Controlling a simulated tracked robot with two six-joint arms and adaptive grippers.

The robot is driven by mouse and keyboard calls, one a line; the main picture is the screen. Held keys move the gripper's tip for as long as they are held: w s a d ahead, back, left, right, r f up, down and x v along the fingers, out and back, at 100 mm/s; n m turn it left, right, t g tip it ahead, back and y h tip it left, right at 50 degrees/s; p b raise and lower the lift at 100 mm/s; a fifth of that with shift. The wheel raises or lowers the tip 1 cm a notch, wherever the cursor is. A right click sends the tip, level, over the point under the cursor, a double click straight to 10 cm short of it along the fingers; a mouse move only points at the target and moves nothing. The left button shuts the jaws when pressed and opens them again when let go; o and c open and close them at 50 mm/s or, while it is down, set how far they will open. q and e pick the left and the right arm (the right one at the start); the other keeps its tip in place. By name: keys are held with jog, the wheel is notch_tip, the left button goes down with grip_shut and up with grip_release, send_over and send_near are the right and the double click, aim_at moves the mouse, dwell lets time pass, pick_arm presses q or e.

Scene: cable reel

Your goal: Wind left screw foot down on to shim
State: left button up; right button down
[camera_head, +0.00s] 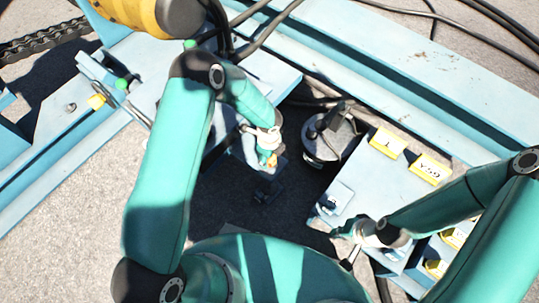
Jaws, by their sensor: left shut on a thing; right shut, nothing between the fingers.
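My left gripper (268,159) is shut at the top of the left screw foot, at the end of a blue beam near the middle of the head view. A small orange part shows at its fingertips. The dark lower part of the screw foot (267,191) shows below the gripper, over shadowed ground. I cannot make out the shim in the shadow, nor whether the foot touches it. My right gripper (345,232) is shut and empty, beside the near left edge of the blue plate on the right.
A dark round device (330,138) with a pale base stands between the two blue structures. The blue plate (362,178) carries yellow tags (388,142). A yellow cylinder (135,12) is at top left.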

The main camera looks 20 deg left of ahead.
pick_arm(q)
jog(key=m+p, duration=0.1)
jog(key=m, duration=0.4)
jog(key=shift+a+r+m+p, duration=0.1)
jog(key=shift+m+p, duration=0.2)
jog(key=shift+p, duration=0.05)
jog(key=m+p, duration=0.1)
jog(key=m, duration=0.4)
dwell(0.3)
jog(key=o, duration=1.1)
notch_tip(320, 180, up, 12)
